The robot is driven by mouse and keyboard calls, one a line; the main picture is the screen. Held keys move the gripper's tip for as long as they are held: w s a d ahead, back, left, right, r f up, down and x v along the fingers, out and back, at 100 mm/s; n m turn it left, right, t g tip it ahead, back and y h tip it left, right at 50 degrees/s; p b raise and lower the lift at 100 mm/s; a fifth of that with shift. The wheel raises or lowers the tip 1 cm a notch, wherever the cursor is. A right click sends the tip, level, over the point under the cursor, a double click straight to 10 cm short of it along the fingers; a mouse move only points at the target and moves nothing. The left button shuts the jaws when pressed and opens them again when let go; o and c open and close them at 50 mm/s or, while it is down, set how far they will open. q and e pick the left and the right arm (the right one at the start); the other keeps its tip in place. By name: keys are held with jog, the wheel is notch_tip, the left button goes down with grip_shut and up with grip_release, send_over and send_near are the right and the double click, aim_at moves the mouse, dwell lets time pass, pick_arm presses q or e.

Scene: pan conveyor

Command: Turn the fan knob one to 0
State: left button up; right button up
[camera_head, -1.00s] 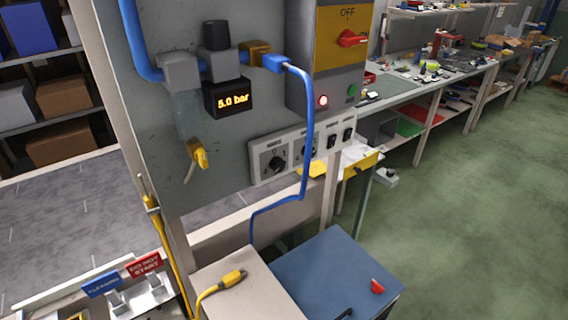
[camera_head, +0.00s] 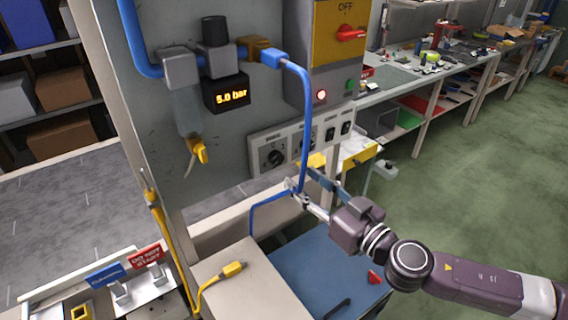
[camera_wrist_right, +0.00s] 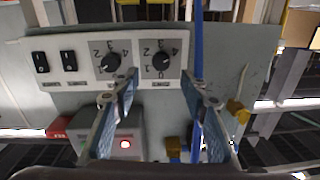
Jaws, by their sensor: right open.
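The grey-white control panel (camera_head: 330,122) carries two black rotary knobs with number scales. One knob (camera_head: 273,157) is at its left end; in the right wrist view this knob (camera_wrist_right: 160,60) is the right one, upside down. The other knob (camera_wrist_right: 111,62) is beside it, partly hidden by the hose in the head view. The labels are too small to read, and I cannot tell the pointer settings for sure. My right gripper (camera_head: 292,188) is open and empty, just below the panel. In the wrist view its fingers (camera_wrist_right: 160,88) are apart, below the knobs. My left gripper is out of view.
A blue hose (camera_head: 308,110) hangs in front of the panel and passes close to the right finger in the wrist view. Two black switches (camera_head: 338,131) sit at the panel's right. A blue cabinet (camera_head: 310,262) stands below. A red switch (camera_head: 350,33) is above.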

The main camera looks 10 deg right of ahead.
aim_at(279, 160)
jog(key=p+x, duration=0.3)
jog(key=x, duration=0.3)
jog(key=shift+a+r, duration=0.1)
jog(key=shift+r, duration=0.1)
jog(key=shift+p+x, duration=0.4)
jog(key=shift+x, duration=0.45)
jog(key=shift+f, duration=0.2)
grip_shut()
